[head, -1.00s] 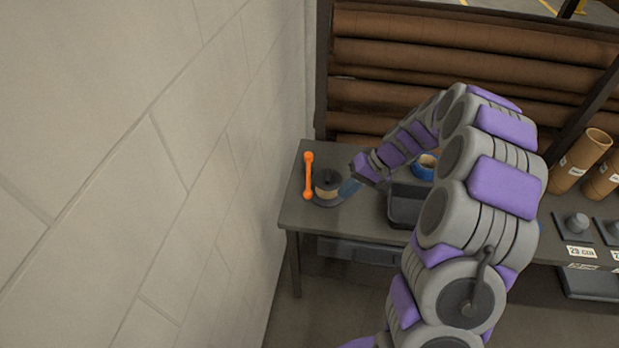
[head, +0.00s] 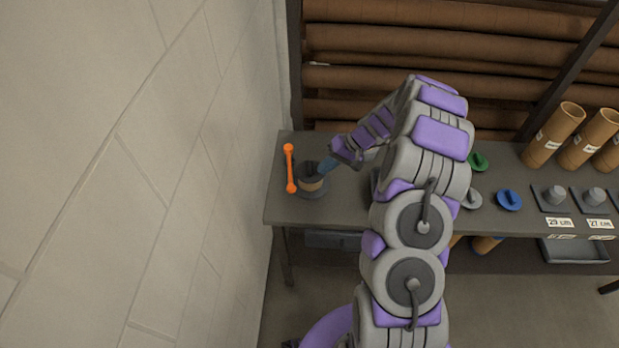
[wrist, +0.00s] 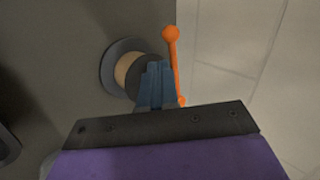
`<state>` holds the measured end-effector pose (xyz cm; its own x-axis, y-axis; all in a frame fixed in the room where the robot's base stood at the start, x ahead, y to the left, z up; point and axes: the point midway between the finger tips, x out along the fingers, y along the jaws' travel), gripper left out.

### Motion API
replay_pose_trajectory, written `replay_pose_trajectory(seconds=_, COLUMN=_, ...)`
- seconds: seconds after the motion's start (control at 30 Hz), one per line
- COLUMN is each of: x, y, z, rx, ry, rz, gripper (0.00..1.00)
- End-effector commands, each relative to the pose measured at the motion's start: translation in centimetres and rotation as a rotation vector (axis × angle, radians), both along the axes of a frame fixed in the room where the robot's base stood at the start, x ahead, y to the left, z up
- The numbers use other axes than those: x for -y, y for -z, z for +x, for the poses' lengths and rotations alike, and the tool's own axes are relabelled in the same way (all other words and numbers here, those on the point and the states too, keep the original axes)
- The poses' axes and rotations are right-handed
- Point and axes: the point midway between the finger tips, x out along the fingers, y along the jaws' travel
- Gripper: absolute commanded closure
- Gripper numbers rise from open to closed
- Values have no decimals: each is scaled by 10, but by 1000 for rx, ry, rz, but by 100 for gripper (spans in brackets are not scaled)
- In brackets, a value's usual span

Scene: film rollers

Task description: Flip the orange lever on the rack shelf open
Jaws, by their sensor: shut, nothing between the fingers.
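The orange lever (head: 290,168) is a thin bar with a ball at each end, at the left end of the grey shelf, close to the wall. It also shows in the wrist view (wrist: 172,58). Right beside it stands a round dark fixture (head: 312,183) with a tan cylindrical band; in the wrist view the fixture (wrist: 124,68) is partly covered by my fingers. My gripper (head: 325,165) has blue fingers, shut and empty, over the fixture's right side. In the wrist view my gripper (wrist: 157,66) points at the gap between fixture and lever. I cannot tell whether it touches either.
The wall (head: 130,170) rises close left of the lever. Brown rolls (head: 450,45) lie on the rack behind. Right along the shelf (head: 285,212) are a blue disc (head: 509,200), small grey knobs and tan tubes (head: 553,135). My arm hides the shelf's middle.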

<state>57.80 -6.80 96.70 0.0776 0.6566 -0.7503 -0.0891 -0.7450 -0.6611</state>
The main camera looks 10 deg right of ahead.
Motion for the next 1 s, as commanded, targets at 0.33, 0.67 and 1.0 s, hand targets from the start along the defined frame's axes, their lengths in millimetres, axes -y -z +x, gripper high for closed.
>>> replay_pose_trajectory(seconds=0.33, x=-34, y=40, z=3, rx=-4, ry=-4, rz=1, gripper=100)
replay_pose_trajectory(seconds=0.67, x=-61, y=70, z=7, rx=0, ry=-1, rz=0, gripper=100)
replay_pose_trajectory(seconds=1.0, x=-64, y=73, z=7, rx=1, ry=-1, rz=0, gripper=100)
